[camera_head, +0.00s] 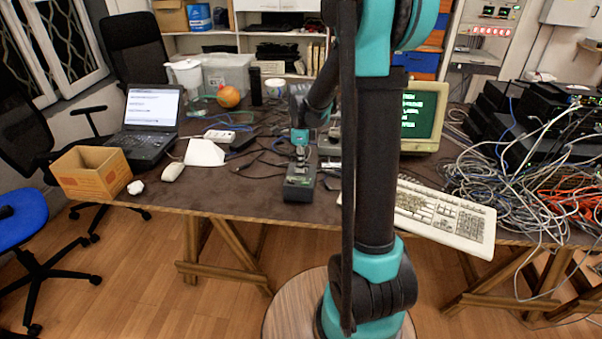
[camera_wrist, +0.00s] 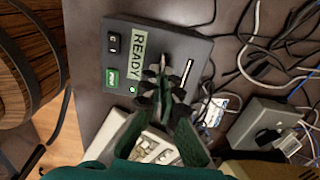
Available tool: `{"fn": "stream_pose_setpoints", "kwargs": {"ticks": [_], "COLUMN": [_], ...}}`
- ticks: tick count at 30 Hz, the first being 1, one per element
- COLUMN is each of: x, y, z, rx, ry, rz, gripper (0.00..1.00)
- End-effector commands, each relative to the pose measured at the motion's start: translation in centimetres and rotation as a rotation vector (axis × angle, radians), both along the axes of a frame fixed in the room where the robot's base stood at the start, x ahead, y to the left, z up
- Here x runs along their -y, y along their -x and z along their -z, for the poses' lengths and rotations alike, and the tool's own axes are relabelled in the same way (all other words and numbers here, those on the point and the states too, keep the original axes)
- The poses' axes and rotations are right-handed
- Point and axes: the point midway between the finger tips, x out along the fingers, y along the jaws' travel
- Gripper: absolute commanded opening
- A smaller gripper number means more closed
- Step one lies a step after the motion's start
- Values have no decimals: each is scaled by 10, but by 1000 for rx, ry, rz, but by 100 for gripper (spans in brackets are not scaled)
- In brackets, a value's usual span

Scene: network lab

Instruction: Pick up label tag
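A dark box (camera_wrist: 155,50) lies under my gripper in the wrist view, with a pale strip reading READY (camera_wrist: 135,55) on its top. A dark device (camera_head: 299,186) stands below my gripper near the table's front edge in the head view. I cannot single out a separate label tag with certainty. My gripper (camera_wrist: 164,95) has its fingertips over the box's lower right part in the wrist view. The fingertips look close together; whether they are shut or hold something is unclear. In the head view my gripper (camera_head: 301,140) points down above the device.
A cream keyboard (camera_head: 443,216) lies to the right, beyond my arm. Tangled cables (camera_head: 520,175) cover the table's right end. A cardboard box (camera_head: 91,173), a laptop (camera_head: 148,125) and a mouse (camera_head: 173,172) stand to the left. The table (camera_head: 240,192) is clear left of the device.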

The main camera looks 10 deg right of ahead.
Motion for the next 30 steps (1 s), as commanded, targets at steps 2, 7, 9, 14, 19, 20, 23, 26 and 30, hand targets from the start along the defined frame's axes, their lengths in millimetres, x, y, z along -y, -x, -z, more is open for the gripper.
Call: {"fn": "stream_pose_setpoints", "kwargs": {"ticks": [2,7,9,14,19,20,23,26,30], "x": [0,0,0,0,0,0,0,0,0], "y": [0,0,0,0,0,0,0,0,0], "z": [0,0,-2,-11,-36,-42,-67,-96,-133], "rx": [0,0,0,0,0,0,0,0,0], "ry": [0,0,0,0,0,0,0,0,0], "rz": [0,0,0,0,0,0,0,0,0], "gripper": [0,0,0,0,0,0,0,0,0]}}
